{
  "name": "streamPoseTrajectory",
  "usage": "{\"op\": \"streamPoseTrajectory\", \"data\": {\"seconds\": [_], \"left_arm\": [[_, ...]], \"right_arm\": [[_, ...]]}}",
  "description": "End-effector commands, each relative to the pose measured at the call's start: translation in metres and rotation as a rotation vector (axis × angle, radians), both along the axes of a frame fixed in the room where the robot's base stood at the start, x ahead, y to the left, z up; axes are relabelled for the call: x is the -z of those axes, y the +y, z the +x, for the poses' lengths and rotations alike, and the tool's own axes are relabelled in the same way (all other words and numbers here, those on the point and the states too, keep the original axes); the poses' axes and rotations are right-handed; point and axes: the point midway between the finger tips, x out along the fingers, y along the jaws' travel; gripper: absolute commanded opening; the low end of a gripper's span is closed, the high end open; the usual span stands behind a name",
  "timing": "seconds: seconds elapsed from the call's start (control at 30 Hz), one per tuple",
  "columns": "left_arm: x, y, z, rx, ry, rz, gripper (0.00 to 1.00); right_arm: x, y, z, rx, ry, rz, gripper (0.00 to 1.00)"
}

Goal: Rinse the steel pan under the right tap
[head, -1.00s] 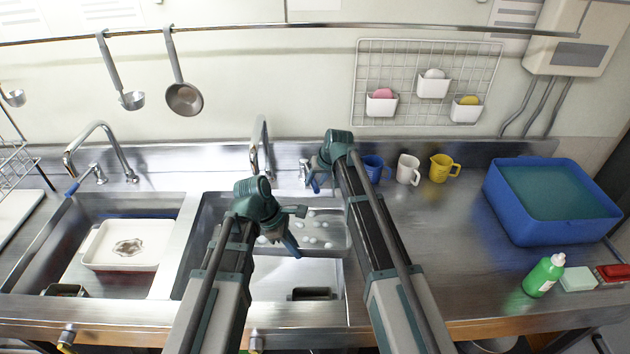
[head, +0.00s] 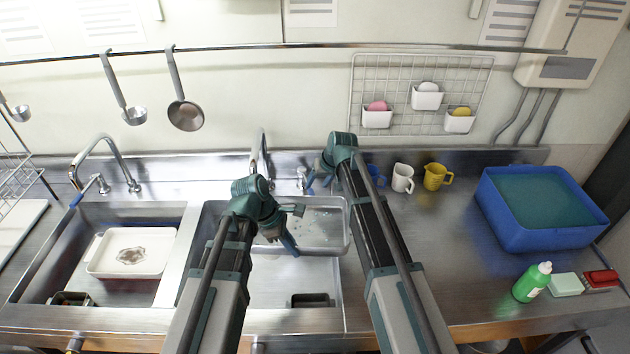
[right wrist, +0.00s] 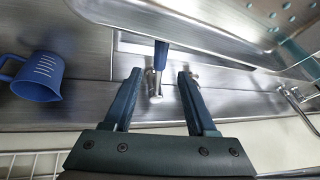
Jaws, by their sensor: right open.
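The steel pan (head: 335,243) is a shallow tray with small pale specks, in the upper part of the right sink (head: 213,225); its perforated-looking corner shows in the right wrist view (right wrist: 215,22). The right tap (head: 262,150) rises behind it; its spout shows in the right wrist view (right wrist: 300,105). My left gripper (head: 296,232) is over the pan's left part; its grip is unclear. My right gripper (head: 318,178) is open at the right tap's blue lever (right wrist: 161,56), whose chrome stem stands between the fingers. A pale streak by the pan may be water.
Blue (right wrist: 42,80), white (head: 402,178) and yellow (head: 436,177) mugs stand right of my right gripper. The left sink holds a white tray (head: 105,260).

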Motion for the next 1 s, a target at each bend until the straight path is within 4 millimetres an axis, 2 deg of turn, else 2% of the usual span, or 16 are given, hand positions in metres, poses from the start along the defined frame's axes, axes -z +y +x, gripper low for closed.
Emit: {"op": "streamPoseTrajectory", "data": {"seconds": [0.03, 0.2, 0.33, 1.0], "left_arm": [[-0.017, 0.0, 0.0, 0.001, -0.001, -0.001, 0.0], [-0.041, 0.0, 0.0, 0.001, -0.001, -0.001, 0.0], [-0.053, 0.0, 0.0, 0.001, -0.001, -0.001, 0.0], [-0.057, 0.0, 0.0, 0.001, -0.001, -0.001, 0.0]], "right_arm": [[-0.016, -0.003, -0.005, 0.0, 0.0, 0.0, 0.57], [-0.041, -0.01, -0.014, -0.001, 0.0, 0.0, 0.57], [-0.053, -0.014, -0.018, 0.0, 0.0, 0.0, 0.57], [-0.056, -0.017, -0.02, 0.0, 0.0, -0.002, 0.57]]}}
